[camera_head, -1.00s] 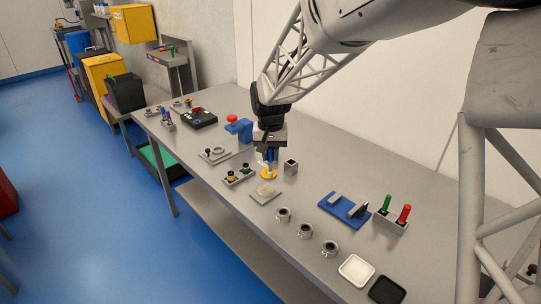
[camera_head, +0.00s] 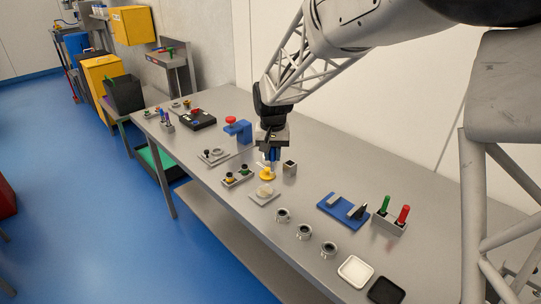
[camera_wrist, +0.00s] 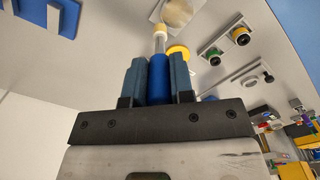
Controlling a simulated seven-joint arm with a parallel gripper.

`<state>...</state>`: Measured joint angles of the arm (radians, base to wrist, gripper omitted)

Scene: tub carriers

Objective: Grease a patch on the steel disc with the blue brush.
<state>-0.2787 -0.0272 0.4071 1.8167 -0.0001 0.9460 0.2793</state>
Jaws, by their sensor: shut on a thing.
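My gripper (camera_head: 271,154) is shut on the blue brush (camera_wrist: 160,84), held by its handle between the two fingers. In the wrist view its metal neck and pale yellow tip point away from my gripper. The yellow pot (camera_head: 267,175) stands below my gripper, and it shows partly behind the brush in the wrist view (camera_wrist: 179,51). I cannot tell whether the tip touches the pot. The steel disc (camera_head: 265,189) lies on a square grey plate in front of the pot, and part of it shows at the top of the wrist view (camera_wrist: 178,11).
A grey square cup (camera_head: 290,168) stands right of the pot. A holder with green and yellow knobs (camera_head: 237,177) is left of it. A blue stand (camera_head: 343,209) is farther right. Bare table lies between them.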

